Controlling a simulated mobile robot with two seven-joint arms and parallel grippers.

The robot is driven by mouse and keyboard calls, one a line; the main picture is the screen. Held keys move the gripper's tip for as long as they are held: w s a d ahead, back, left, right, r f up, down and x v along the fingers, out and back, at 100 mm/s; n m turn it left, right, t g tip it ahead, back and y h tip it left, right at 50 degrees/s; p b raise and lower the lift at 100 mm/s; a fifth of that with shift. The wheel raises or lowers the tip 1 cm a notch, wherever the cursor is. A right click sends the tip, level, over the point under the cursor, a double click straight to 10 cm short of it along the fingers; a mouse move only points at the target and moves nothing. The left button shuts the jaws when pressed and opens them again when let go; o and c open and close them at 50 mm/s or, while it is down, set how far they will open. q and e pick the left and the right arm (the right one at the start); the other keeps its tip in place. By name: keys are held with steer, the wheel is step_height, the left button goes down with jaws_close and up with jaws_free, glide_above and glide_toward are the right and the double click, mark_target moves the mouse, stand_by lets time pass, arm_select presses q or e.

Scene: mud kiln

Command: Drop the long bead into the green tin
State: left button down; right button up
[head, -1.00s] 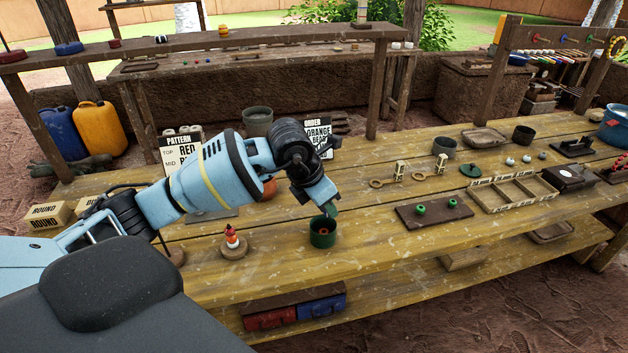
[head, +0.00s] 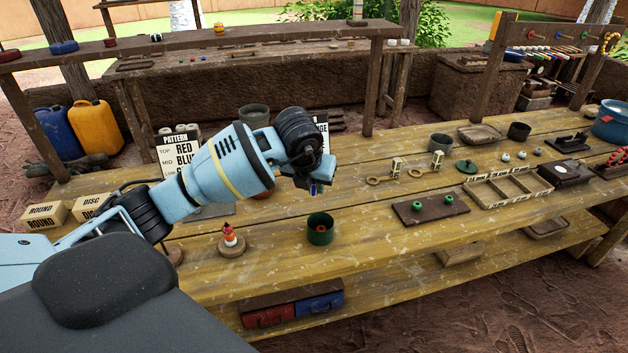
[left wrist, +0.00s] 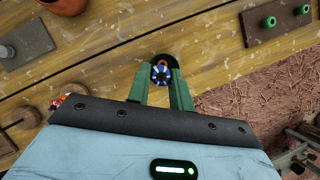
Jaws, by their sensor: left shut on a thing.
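The green tin (head: 320,239) stands upright and open on the table's front part, with a small orange-red thing inside. My left gripper (head: 316,188) is above and slightly behind the tin, clear of its rim. In the left wrist view its green fingers (left wrist: 161,80) are shut on a blue-and-white striped bead (left wrist: 161,76), seen nearly end-on, so its length is hard to tell. Part of the tin (left wrist: 172,58) shows behind the bead. In the head view only a bit of blue shows at the fingertips. My right gripper is not in view.
A small bead stack (head: 229,236) on a wooden disc stands left of the tin. A brown board (head: 432,209) with two green beads lies to the right. A compartment tray (head: 507,190) is farther right. The table between tin and board is clear.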

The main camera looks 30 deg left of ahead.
mark_target(312, 194)
arm_select(q)
step_height(312, 194, down, 4)
steer(key=shift+r+b, duration=0.2)
steer(key=shift+b, duration=0.45)
steer(key=shift+f+b, duration=0.3)
steer(key=shift+f, duration=0.25)
steer(key=c, duration=1.5)
jaws_free()
steer(key=shift+o, duration=1.7)
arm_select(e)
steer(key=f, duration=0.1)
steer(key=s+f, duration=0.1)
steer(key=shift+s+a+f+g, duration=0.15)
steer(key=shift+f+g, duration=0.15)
